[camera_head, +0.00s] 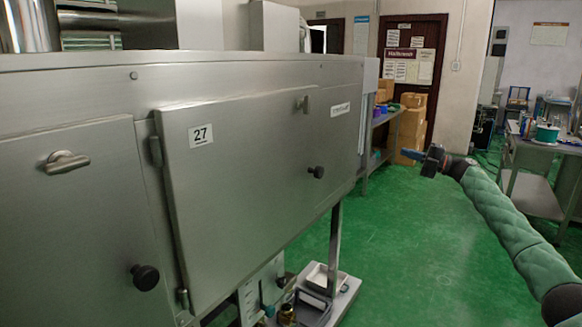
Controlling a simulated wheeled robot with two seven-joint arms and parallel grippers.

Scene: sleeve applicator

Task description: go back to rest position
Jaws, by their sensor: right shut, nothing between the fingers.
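My right gripper (411,154) is at the end of my green padded arm, which comes in from the lower right. It is raised in the open space to the right of the steel machine, pointing left. It is shut with nothing between its fingers and touches nothing. My left gripper and arm are not in this view. The steel machine (250,160) fills the left side, with its door marked 27 closed.
Below the machine are a white tray (325,277) and small fittings on a low base. A steel table (535,190) stands at right. Cardboard boxes (409,125) and a shelf stand behind. The green floor (400,250) between is clear.

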